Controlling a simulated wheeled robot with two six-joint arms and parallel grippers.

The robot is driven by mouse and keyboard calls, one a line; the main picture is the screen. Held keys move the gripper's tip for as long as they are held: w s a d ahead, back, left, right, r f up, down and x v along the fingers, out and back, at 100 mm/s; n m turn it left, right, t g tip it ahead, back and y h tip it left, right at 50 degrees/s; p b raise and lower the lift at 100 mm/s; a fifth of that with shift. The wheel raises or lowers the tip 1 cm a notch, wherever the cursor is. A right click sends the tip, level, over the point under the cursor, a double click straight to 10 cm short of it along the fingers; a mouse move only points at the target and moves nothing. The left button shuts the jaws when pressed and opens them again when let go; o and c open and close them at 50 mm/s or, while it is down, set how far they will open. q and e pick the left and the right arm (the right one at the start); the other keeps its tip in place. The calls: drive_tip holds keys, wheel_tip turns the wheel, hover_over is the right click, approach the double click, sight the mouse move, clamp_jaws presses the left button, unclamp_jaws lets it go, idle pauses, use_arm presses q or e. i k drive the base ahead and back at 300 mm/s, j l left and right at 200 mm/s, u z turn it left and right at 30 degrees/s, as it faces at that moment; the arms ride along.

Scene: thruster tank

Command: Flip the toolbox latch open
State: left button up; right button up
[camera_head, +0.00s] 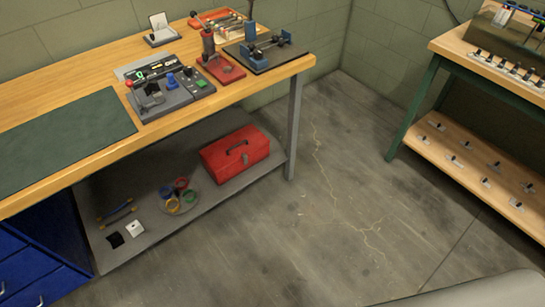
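The red toolbox (234,153) sits on the grey lower shelf (205,205) under the wooden workbench, at the shelf's right end. Its lid is shut, with a dark handle (237,147) on top. A small light latch (245,158) shows on the front face, too small to tell its exact position. Neither of my grippers is in view.
The workbench (60,87) overhangs the shelf, and its leg (293,125) stands right of the toolbox. Coloured rings (181,184) on a round plate lie left of it. The floor (270,240) in front is clear. Another bench (485,90) stands right.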

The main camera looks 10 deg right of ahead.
sight(244, 156)
drive_tip(key=i+l+u, duration=0.45)
drive_tip(key=i, duration=0.4)
drive_tip(key=i+l+u, duration=0.45)
drive_tip(key=i+l, duration=0.25)
drive_tip(key=i, duration=0.1)
